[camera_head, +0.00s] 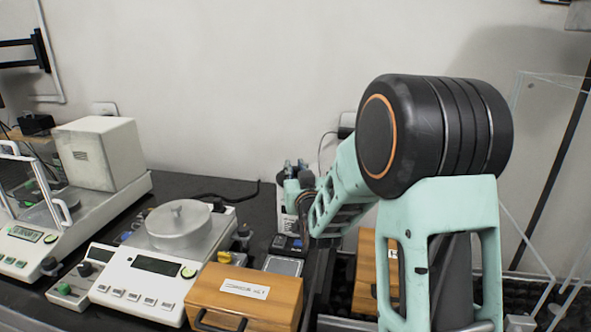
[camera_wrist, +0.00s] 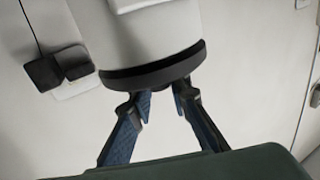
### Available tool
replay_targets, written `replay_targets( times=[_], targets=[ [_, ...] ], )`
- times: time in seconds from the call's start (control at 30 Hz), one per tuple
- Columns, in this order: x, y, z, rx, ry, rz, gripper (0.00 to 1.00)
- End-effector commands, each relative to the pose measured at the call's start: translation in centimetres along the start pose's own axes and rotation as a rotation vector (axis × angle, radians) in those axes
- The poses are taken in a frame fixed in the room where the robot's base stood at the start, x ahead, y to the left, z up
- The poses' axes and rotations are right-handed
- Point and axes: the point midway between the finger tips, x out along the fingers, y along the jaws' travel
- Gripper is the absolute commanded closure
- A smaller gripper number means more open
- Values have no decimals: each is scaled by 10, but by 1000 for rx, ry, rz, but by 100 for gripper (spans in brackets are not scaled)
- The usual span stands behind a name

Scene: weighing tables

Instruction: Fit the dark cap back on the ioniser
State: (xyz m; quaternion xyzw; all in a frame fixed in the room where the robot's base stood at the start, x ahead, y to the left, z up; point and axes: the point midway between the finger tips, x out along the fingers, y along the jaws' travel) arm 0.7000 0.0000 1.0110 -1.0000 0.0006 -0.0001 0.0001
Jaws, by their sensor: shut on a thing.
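In the wrist view, a pale, rounded body (camera_wrist: 150,38), which looks like the ioniser, fills the top centre. A dark cap (camera_wrist: 155,74) shows as a black band across its lower end, tilted slightly. My gripper (camera_wrist: 162,96) has its two blue-padded fingers reaching up to the underside of the cap, shut on it with a gap between the tips. The exact grip is partly hidden by the cap. I cannot tell whether the cap is seated or only against the body. In the head view, my arm hides most of this area.
A balance with a round lidded pan (camera_head: 180,227) stands on the dark table. A wooden box (camera_head: 245,293) with a handle is in front. Another balance (camera_head: 103,155) stands left. A glass panel (camera_head: 545,135) is at right. Wall plugs (camera_wrist: 57,68) show in the wrist view.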

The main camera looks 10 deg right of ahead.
Motion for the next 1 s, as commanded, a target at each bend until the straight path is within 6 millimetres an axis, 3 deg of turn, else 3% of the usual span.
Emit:
replay_targets(
  times=[0.47, 0.5, 0.67, 1.0],
  targets=[
    [0, 0, 4, 0, 1, 0, 100],
    [0, 0, 4, 0, 1, 0, 80],
    [0, 0, 4, 0, 0, 0, 63],
    [-3, 0, 4, 0, -1, 0, 63]
  ],
)
